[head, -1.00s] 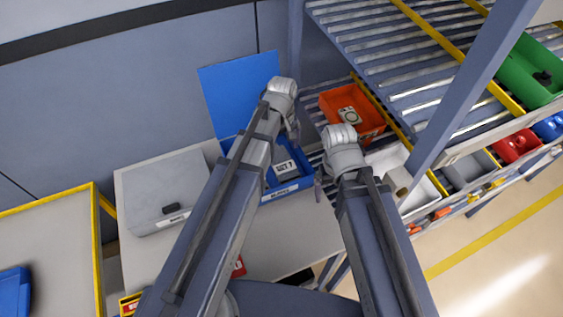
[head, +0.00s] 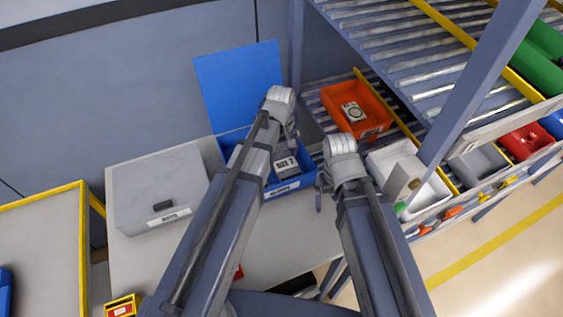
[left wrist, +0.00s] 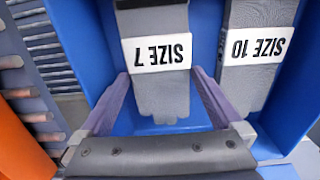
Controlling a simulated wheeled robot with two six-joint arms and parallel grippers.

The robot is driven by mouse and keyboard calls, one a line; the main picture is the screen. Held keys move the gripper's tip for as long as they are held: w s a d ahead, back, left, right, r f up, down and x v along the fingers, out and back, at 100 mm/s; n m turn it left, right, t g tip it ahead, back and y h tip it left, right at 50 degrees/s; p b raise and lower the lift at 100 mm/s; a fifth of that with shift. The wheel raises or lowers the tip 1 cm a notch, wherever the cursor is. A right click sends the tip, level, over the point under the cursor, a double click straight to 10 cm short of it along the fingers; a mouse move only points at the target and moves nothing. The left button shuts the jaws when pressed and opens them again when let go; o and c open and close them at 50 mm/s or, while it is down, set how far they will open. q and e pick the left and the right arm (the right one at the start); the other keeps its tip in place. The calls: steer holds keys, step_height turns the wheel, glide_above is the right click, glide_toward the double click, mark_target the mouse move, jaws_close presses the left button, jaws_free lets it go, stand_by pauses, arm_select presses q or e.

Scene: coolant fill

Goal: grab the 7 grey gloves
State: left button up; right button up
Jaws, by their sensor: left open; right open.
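The grey gloves labelled SIZE 7 (head: 286,170) lie in an open blue box (head: 288,188). They also show in the left wrist view (left wrist: 163,95). There, the fingers of my left gripper (left wrist: 160,76) stand open on either side of these gloves. Whether they touch them I cannot tell. Grey gloves labelled SIZE 10 (left wrist: 255,55) lie to the right in the same box, in their own compartment. In the head view my left gripper (head: 292,135) is over the box, partly hidden. My right gripper (head: 319,190) is open and empty, just right of the box.
The box's blue lid (head: 240,85) stands open behind. A closed grey case (head: 155,190) sits to the left on the bench (head: 290,235). An orange bin (head: 372,122) and a white bin (head: 432,200) are on the rack at right.

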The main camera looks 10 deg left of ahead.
mark_target(282, 156)
steer(key=shift+r, duration=0.1)
arm_select(q)
steer(key=c, duration=1)
steer(key=shift+r, duration=0.2)
arm_select(e)
steer(key=shift+r, duration=0.1)
arm_select(q)
step_height(282, 156, up, 10)
steer(key=p, duration=1)
steer(key=shift+f, duration=0.15)
arm_select(e)
step_height(282, 156, up, 10)
